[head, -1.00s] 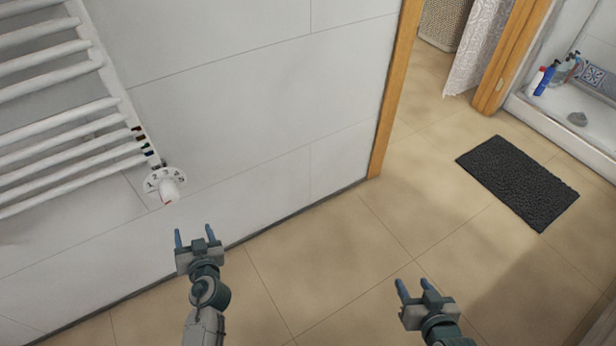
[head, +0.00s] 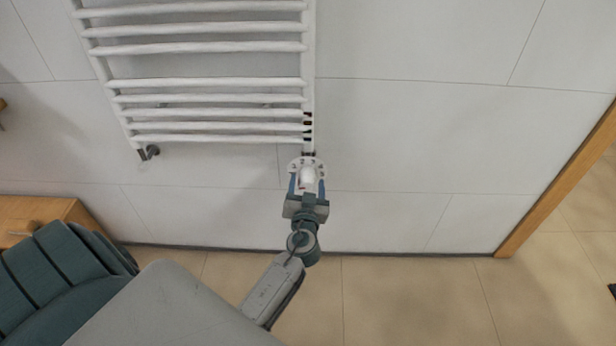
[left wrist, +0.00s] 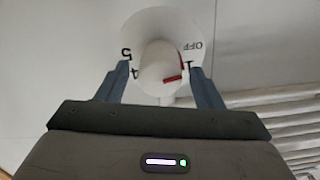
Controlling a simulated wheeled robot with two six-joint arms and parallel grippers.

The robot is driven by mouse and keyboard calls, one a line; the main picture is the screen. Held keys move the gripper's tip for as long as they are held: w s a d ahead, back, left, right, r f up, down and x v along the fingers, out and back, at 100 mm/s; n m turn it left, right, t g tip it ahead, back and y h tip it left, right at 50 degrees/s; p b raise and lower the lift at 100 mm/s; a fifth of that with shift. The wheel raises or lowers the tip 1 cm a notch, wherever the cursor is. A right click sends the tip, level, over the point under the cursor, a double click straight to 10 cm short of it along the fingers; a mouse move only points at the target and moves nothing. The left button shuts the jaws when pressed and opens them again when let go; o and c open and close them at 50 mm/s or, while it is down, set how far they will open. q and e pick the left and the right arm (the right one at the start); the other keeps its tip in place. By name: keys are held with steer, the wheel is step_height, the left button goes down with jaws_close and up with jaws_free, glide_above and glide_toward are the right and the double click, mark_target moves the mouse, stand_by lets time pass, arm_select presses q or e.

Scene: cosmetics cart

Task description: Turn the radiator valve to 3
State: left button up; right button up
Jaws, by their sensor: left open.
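The radiator valve is a white rounded knob (head: 308,180) on a white numbered dial (head: 306,162), below the right end of the white towel radiator (head: 205,83). My left gripper (head: 307,186) is open, with one finger on each side of the knob. The left wrist view shows the knob (left wrist: 158,66) between the fingertips, with a small visible gap on both sides. A red mark on the knob lies on the side toward the 1. The 5, 4, 1 and OFF show on the dial (left wrist: 200,20) there; the knob and fingers hide the rest. My right gripper is out of view.
The tiled wall (head: 420,130) stands behind the valve, and its base meets the beige floor (head: 400,295). A wooden cabinet (head: 35,212) is at the left. A wooden door frame (head: 560,180) is at the right. The wall right of the valve is clear.

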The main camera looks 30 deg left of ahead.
arm_select(q)
steer(key=shift+x, duration=1.25)
steer(key=c, duration=1)
